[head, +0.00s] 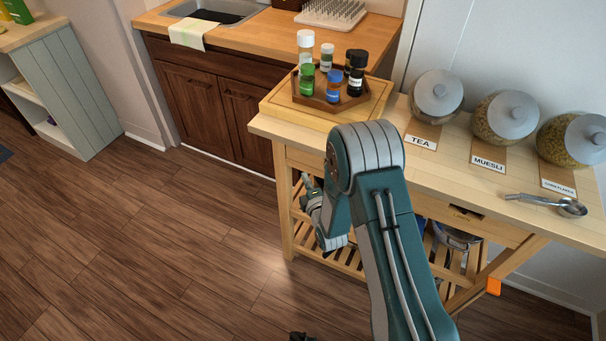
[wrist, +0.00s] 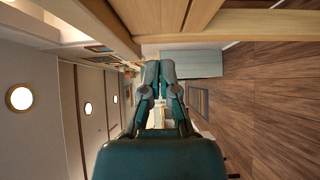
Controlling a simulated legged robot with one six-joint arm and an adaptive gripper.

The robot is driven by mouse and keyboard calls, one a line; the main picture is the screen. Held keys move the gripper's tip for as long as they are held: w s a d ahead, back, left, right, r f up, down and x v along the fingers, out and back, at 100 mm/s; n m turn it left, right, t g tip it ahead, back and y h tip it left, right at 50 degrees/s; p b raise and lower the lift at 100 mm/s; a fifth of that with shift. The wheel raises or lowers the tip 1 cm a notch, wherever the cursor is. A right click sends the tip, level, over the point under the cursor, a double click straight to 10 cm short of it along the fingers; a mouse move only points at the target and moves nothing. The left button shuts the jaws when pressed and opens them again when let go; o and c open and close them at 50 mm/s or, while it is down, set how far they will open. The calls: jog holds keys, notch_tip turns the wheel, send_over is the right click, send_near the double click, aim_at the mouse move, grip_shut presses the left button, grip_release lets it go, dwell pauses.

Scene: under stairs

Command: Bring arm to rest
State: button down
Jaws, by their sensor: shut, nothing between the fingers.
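My gripper (wrist: 160,68) shows in the wrist view with its two teal fingers together and nothing between them. In the head view my arm (head: 388,235) rises from the lower right and bends at a high elbow beside the wooden trolley. The forearm folds down on the far side of the elbow, and the wrist end (head: 318,208) hangs in front of the trolley's left side, below its top. The fingertips are too small there to make out clearly.
The trolley top (head: 437,170) carries a board (head: 272,103) with a tray of small bottles (head: 320,103), lidded jars (head: 506,118) and metal spoons (head: 570,207). Slatted shelves lie below. A sink counter (head: 245,35) stands behind. Open wooden floor (head: 150,250) spreads to the left.

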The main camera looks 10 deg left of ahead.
jog(key=v, duration=0.7)
jog(key=shift+s, duration=0.15)
jog(key=d+r+m+g+h, duration=0.25)
jog(key=d+r+m, duration=0.3)
jog(key=r, duration=0.35)
jog(key=d+r+m+g+h, duration=0.25)
jog(key=d+r+m, duration=0.3)
jog(key=r, duration=0.45)
jog(key=s+d+r+m+g+h, duration=0.1)
jog(key=s+d+r+m+g, duration=0.1)
jog(key=s, duration=0.6)
jog(key=s+d+r+m+g, duration=0.2)
jog(key=s+m, duration=0.4)
jog(key=s, duration=0.3)
jog(key=s+d+r+m+g+h, duration=0.1)
jog(key=s+d+r+m, duration=0.2)
jog(key=s, duration=0.5)
notch_tip(320, 180, up, 3)
jog(key=shift+s+d+f+m+g+h, duration=0.2)
jog(key=shift+d+f+m+g+h, duration=0.1)
jog(key=shift+m+g, duration=0.15)
